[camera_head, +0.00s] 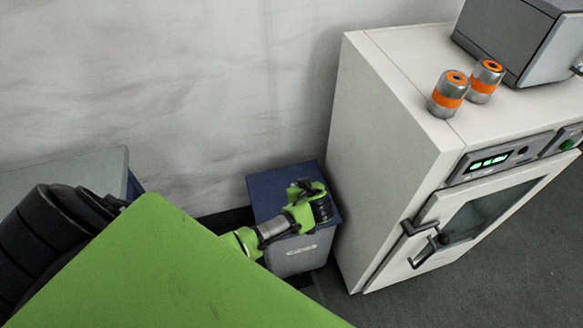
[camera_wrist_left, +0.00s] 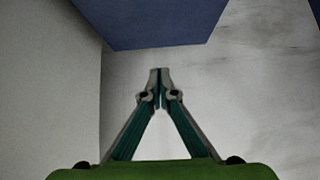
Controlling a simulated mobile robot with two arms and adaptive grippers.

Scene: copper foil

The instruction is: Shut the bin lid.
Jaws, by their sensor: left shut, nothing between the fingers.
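The grey bin (camera_head: 300,254) stands on the floor at the left side of the white cabinet. Its dark blue lid (camera_head: 268,184) lies over the top and looks down or nearly down; my gripper hides part of it, and I cannot tell whether a gap is left. My left gripper (camera_head: 322,205) is over the right part of the lid, shut and empty. In the left wrist view its fingertips (camera_wrist_left: 161,74) meet, with a blue surface (camera_wrist_left: 150,22), likely the lid, beyond them. I cannot tell whether they touch it. My right gripper is not in view.
The white cabinet (camera_head: 395,150) with a door handle (camera_head: 425,240) stands close to the bin's right. Two orange-banded metal cans (camera_head: 448,97) and a grey box-shaped device (camera_head: 515,40) are on top. A pale wall (camera_head: 200,90) is behind. A grey surface (camera_head: 75,165) is at left.

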